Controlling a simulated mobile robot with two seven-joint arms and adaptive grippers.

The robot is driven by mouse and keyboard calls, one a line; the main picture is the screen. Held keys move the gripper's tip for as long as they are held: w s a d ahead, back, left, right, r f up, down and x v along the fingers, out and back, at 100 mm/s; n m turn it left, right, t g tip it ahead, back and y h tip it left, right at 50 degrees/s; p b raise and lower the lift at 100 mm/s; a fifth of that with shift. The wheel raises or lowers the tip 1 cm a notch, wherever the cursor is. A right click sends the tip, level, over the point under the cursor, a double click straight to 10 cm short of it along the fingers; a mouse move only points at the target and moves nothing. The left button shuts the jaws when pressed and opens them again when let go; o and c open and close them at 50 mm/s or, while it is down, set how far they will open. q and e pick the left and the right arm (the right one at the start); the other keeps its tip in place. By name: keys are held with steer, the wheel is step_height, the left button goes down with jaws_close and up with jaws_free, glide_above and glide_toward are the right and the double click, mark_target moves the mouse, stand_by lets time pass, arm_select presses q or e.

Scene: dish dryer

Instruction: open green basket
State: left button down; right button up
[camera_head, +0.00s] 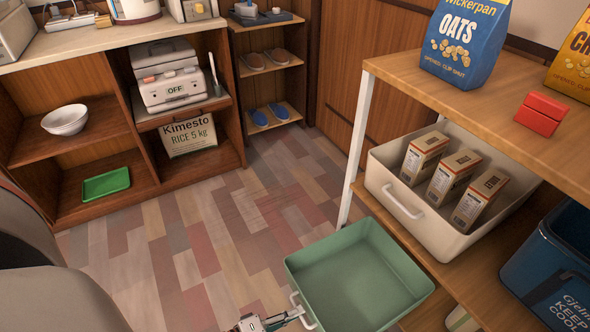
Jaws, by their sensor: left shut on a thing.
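The green basket (357,262) is an empty, open-topped box at the bottom centre of the head view. It sticks out to the left from the lower part of the wooden shelf unit, over the floor. A pale handle (296,299) is on its left end. My left gripper (293,316) comes in at the bottom edge and is shut on this handle. Part of the gripper is cut off by the picture edge. My right gripper is not in view.
A white basket (402,203) with several boxes sits on the shelf above the green one. A blue cooler (555,262) is at the right edge. The floor (190,240) left of the green basket is clear. A wooden cabinet (120,140) stands at the far left.

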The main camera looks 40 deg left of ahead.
arm_select(q)
steer(key=c, duration=2.2)
jaws_free()
steer(key=shift+s, duration=0.1)
steer(key=v, duration=0.7)
steer(key=shift+s, duration=0.15)
